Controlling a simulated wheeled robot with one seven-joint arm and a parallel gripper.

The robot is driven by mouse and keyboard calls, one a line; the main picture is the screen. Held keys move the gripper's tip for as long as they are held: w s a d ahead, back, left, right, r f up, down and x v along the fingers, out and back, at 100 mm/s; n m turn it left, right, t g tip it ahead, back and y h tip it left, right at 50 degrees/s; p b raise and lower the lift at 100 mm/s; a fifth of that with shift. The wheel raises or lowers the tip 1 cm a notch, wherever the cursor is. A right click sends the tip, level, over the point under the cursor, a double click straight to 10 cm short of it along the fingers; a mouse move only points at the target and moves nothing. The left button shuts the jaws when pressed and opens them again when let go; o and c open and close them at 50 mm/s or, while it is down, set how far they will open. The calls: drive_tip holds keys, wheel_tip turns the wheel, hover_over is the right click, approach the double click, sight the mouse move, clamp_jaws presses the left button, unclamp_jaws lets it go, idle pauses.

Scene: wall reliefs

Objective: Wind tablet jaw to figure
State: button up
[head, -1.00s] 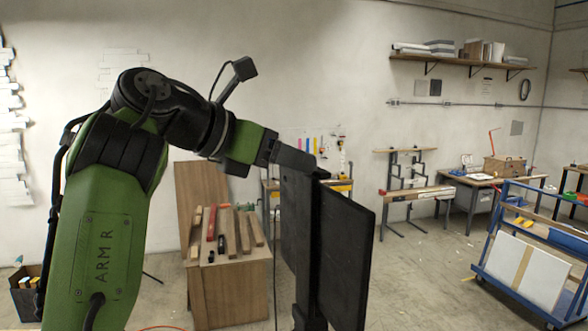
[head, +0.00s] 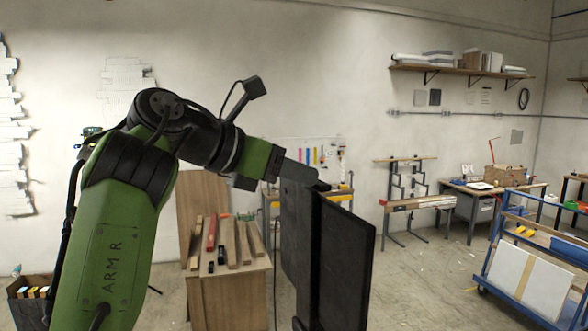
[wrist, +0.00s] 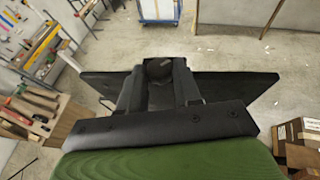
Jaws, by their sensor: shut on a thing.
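A tall black upright stand with two flat dark panels (head: 347,265) stands in front of me in the head view, seen from behind or edge-on. In the wrist view its dark panel (wrist: 235,87) spreads to both sides below my gripper. My gripper (head: 322,186) is at the stand's top edge. In the wrist view my gripper (wrist: 159,88) has its two fingers closed on either side of a dark rounded knob-like part (wrist: 158,70) at the top. I see no figure or scale marking; the stand's far face is hidden.
A wooden bench (head: 230,275) with several wood bars stands behind, left of the panels. A blue cart (head: 530,262) is at the right. Workbenches (head: 420,203) line the back wall. A cardboard box (wrist: 300,140) shows lower right in the wrist view. Floor between is mostly clear.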

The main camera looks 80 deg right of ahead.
drive_tip(key=shift+w+d+r+m+g+y+p, duration=0.1)
drive_tip(key=shift+d+m+g+y+p, duration=0.1)
drive_tip(key=shift+m+g+y+p, duration=0.6)
drive_tip(key=shift+w+d+f+m+g+y+p, duration=0.15)
drive_tip(key=shift+m+g+y+p, duration=0.3)
drive_tip(key=shift+m+y+p, duration=0.5)
drive_tip(key=shift+w+d+r+m+g+y+p, duration=0.1)
drive_tip(key=shift+d+r+m+g+y+p, duration=0.1)
drive_tip(key=shift+m+g+y+p, duration=0.65)
drive_tip(key=shift+m, duration=0.3)
drive_tip(key=o, duration=1)
